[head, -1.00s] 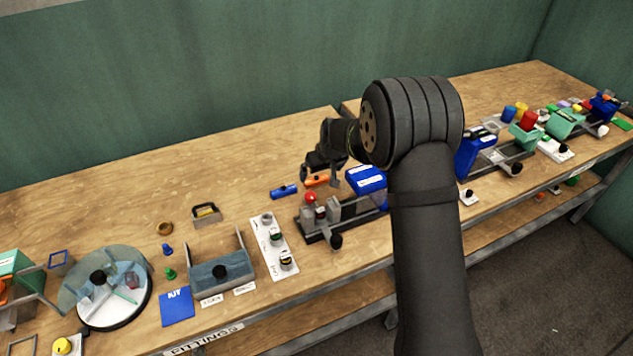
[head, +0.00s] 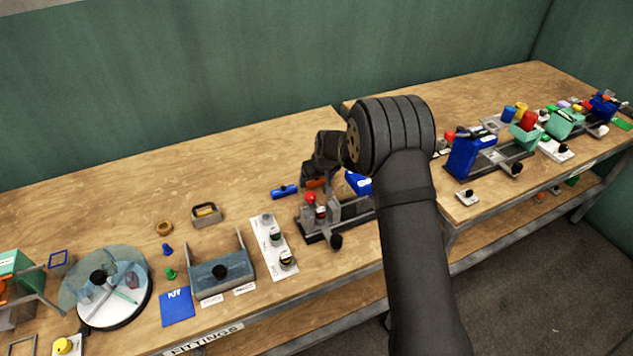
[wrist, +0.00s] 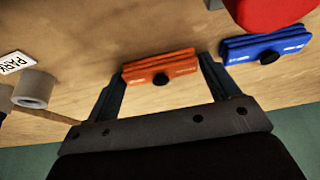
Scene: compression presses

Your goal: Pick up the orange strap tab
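The orange strap tab (wrist: 160,67) is a ribbed orange block with a black knob, lying on the wooden bench. In the wrist view it sits between the two fingertips of my gripper (wrist: 162,75), with a finger near each end. The fingers are spread open, and I cannot tell whether either touches the tab. In the head view the orange tab (head: 316,183) shows only in part, beside my gripper (head: 308,182), which hides some of it.
A similar blue tab (wrist: 265,46) lies close to the right in the wrist view, near a large red part (wrist: 268,10). A grey ring (wrist: 34,88) and a white label (wrist: 14,62) are at left. A press with a red knob (head: 311,197) stands just in front of the tabs.

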